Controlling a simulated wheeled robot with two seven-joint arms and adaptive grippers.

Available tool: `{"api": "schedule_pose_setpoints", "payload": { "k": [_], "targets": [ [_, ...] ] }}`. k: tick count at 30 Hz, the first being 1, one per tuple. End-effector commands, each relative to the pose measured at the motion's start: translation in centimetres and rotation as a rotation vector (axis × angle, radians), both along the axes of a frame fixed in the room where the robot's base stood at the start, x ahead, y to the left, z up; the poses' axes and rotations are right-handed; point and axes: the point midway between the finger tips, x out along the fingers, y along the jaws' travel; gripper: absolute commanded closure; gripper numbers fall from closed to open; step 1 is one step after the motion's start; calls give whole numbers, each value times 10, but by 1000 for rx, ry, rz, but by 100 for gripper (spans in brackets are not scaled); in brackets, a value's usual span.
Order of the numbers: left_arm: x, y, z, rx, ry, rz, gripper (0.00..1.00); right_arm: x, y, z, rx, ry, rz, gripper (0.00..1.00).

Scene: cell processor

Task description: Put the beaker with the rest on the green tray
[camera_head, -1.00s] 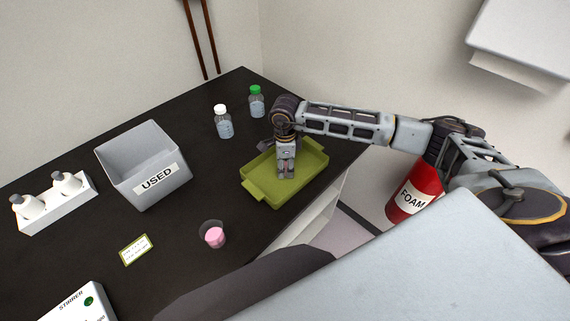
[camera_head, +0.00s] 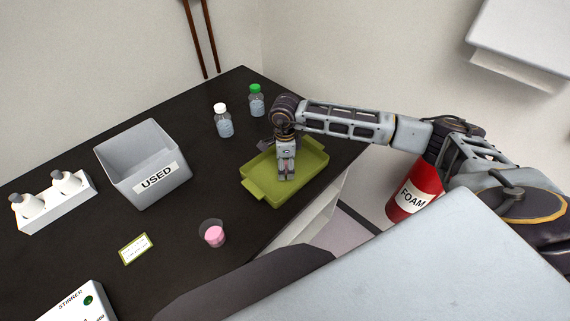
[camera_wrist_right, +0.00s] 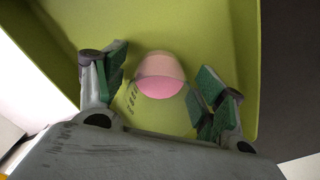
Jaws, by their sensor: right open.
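The green tray (camera_head: 262,192) lies at the right end of the dark bench. My right gripper (camera_head: 286,174) reaches down into it, fingers pointing down. In the right wrist view the right gripper (camera_wrist_right: 163,88) is open, its green-padded fingers on either side of a clear beaker with pink liquid (camera_wrist_right: 158,82). That beaker is over the tray's floor; whether it touches the floor or a pad is hard to tell. A second clear beaker with pink liquid (camera_head: 213,235) stands upright on the bench, in front of and left of the tray. My left gripper is not in view.
A grey bin labelled USED (camera_head: 151,195) stands left of the tray. Two bottles, white-capped (camera_head: 223,123) and green-capped (camera_head: 256,103), stand behind it. A white bottle holder (camera_head: 62,208), a label card (camera_head: 135,249) and a stirrer (camera_head: 75,306) are farther left. Bench between is clear.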

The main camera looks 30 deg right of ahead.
Motion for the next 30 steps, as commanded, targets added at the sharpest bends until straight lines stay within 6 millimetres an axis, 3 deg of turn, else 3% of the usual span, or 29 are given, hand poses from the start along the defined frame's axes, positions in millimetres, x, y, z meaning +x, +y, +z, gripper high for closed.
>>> {"api": "schedule_pose_setpoints", "payload": {
  "k": [8, 24, 30],
  "targets": [
    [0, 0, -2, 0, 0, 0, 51, 1, 0, 18, 1, -3, 0, 30],
    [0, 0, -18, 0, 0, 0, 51, 1, 0, 95, 1, -3, 1, 30],
    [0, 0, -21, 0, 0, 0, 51, 0, 0, 115, 1, 0, 0, 30]
  ]
}}
